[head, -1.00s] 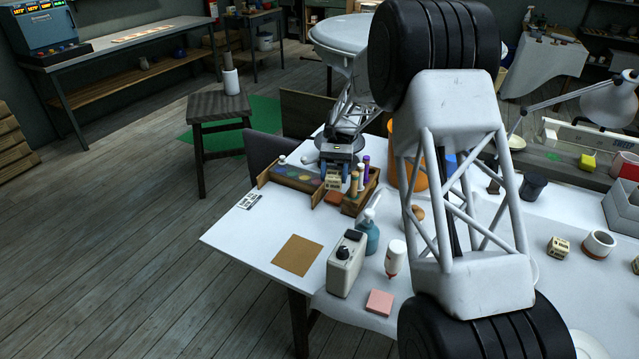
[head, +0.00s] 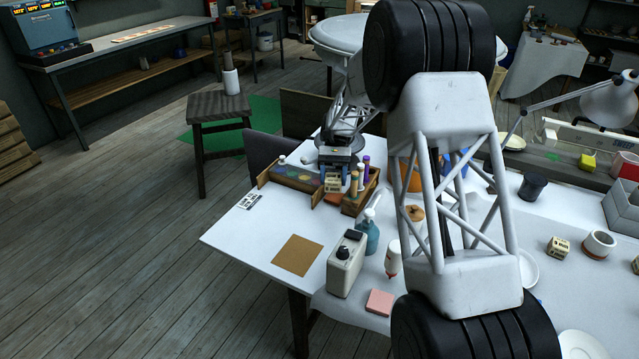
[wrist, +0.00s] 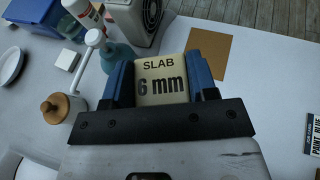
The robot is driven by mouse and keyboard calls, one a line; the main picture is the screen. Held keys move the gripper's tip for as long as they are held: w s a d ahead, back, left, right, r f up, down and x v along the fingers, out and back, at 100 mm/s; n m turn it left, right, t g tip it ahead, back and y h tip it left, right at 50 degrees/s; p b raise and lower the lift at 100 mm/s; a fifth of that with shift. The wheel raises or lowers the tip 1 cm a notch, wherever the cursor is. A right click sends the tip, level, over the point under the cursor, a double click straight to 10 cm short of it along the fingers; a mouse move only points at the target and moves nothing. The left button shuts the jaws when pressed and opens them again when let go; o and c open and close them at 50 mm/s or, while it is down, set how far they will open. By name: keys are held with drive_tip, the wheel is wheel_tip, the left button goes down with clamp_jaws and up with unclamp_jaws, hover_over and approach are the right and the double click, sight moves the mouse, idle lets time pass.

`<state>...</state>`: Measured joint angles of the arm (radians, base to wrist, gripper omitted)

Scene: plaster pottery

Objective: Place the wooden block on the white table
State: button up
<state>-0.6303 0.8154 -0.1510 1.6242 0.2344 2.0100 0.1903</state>
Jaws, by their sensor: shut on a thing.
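My gripper (head: 338,172) has two blue fingers shut on a small beige wooden block (head: 333,184). In the wrist view, the block (wrist: 161,82) sits between the fingers (wrist: 162,85), and its face reads "SLAB 6 mm". The white table (head: 245,228) lies beneath, and its bare surface also shows in the wrist view (wrist: 268,100). In the head view the block overlaps the wooden paint tray. I cannot tell how high the block is above the table.
A brown mat (head: 298,256) lies near the table's front-left edge. A grey device (head: 346,265), a teal pump bottle (head: 367,238), a white squeeze bottle (head: 393,260) and a pink sponge (head: 379,302) stand nearby. A printed card (head: 249,201) lies at the left. Table between card and mat is clear.

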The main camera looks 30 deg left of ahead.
drive_tip(key=shift+s+f, duration=0.15)
drive_tip(key=shift+s+d+f+n+t+h, duration=0.1)
drive_tip(key=shift+s+n+t+h, duration=0.15)
drive_tip(key=shift+n+h, duration=0.25)
drive_tip(key=shift+s+f+n+t+h, duration=0.1)
drive_tip(key=shift+f+n+t+h, duration=0.05)
drive_tip(key=shift+n+t+h, duration=0.2)
drive_tip(key=shift+s+f, duration=0.1)
drive_tip(key=shift+s, duration=0.1)
drive_tip(key=shift+f+n+h, duration=0.1)
drive_tip(key=shift+n+h, duration=0.25)
drive_tip(key=shift+s, duration=0.15)
